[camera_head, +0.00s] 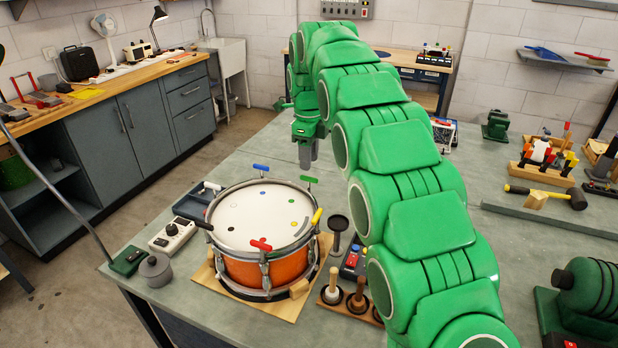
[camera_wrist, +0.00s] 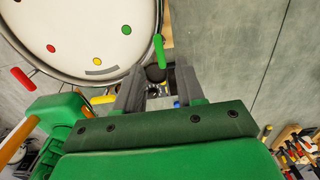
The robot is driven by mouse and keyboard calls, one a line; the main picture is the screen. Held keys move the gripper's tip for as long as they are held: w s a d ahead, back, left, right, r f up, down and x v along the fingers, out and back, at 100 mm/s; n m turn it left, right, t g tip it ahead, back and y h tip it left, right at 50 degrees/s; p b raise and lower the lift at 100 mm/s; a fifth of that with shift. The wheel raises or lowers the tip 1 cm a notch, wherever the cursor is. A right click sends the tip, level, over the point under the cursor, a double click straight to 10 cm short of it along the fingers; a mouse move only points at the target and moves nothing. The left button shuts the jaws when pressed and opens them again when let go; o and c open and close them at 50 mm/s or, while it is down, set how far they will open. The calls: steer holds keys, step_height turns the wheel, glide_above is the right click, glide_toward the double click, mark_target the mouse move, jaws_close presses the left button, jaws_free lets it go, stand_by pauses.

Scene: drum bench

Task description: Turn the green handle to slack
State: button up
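The drum (camera_head: 262,225) has an orange shell and a white head, and stands on a wooden board (camera_head: 215,284). The green handle (camera_head: 309,180) is a short T-bar on the drum's far right rim. It also shows in the wrist view (camera_wrist: 159,51), just beyond the fingertips. My gripper (camera_head: 306,158) is above the bench, behind and slightly above the green handle in the head view. In the wrist view my gripper (camera_wrist: 157,85) has its two grey fingers apart, with nothing seen between them. The handle appears apart from the fingers.
Other rim handles are red (camera_head: 261,245), yellow (camera_head: 317,216), blue (camera_head: 261,168) and black (camera_head: 204,225). A dark stand (camera_head: 338,232) and a tray of mallets (camera_head: 349,303) stand right of the drum. The bench behind the drum is clear.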

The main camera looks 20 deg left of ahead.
mark_target(309, 177)
steer(key=shift+f, duration=3.45)
jaws_close()
